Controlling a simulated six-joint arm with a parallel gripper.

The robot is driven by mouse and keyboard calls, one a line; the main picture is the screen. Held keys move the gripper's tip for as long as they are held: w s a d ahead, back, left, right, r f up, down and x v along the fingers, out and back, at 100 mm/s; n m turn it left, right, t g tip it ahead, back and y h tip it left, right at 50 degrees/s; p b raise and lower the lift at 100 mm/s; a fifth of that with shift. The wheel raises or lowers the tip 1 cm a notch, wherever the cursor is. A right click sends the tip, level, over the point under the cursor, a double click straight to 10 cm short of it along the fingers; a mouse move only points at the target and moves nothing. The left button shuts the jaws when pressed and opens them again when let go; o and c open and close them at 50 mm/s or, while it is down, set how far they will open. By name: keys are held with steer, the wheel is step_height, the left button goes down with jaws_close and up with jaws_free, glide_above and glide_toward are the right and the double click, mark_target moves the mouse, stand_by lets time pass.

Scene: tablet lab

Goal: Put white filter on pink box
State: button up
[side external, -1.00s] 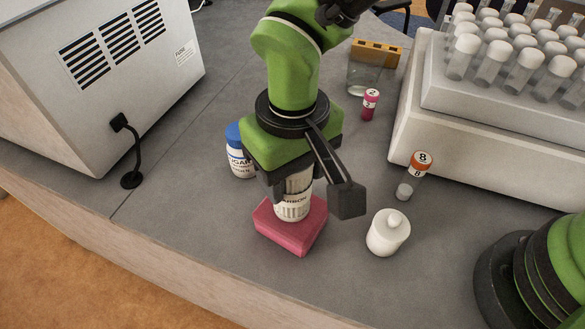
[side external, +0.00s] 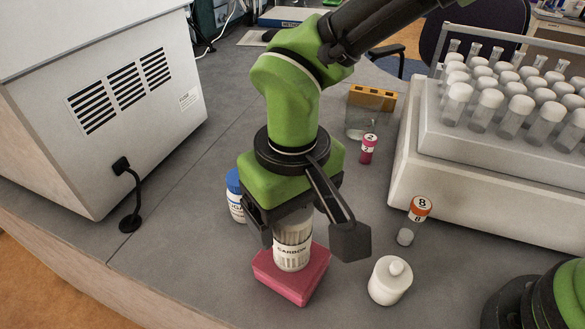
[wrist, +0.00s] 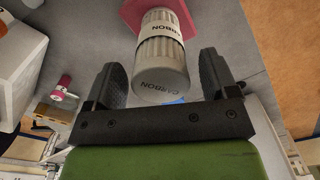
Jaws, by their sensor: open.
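A white ribbed cylinder marked CARBON (side external: 293,250), which looks like the white filter, stands upright on the pink box (side external: 284,285). My gripper (side external: 303,232) is above and around the upper part of the cylinder in the side view. In the wrist view, my gripper (wrist: 162,78) has its fingers spread on either side of the cylinder (wrist: 161,60), with a gap showing at each side. The pink box (wrist: 140,14) shows partly behind the cylinder there. The gripper hides part of the cylinder's top in the side view.
A white knobbed bottle (side external: 389,283) stands right of the box. A blue-capped jar (side external: 236,195) is close behind my gripper. A large white machine (side external: 110,110) stands left.

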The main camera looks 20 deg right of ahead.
step_height(320, 180, up, 10)
stand_by(0.3)
steer(key=shift+d, duration=0.1)
steer(key=s+d+r+m+t+y, duration=0.1)
steer(key=d+r, duration=0.3)
steer(key=d, duration=0.3)
steer(key=s+d+r+m+t+y, duration=0.1)
steer(key=d+r+m+t, duration=0.1)
steer(key=d+r, duration=0.35)
steer(key=s+d+f+m+t, duration=0.1)
steer(key=s+d+m+t, duration=0.2)
steer(key=s+d, duration=0.6)
steer(key=shift+s+d+f+t, duration=0.2)
steer(key=shift+d+t, duration=0.4)
steer(key=shift+d, duration=0.45)
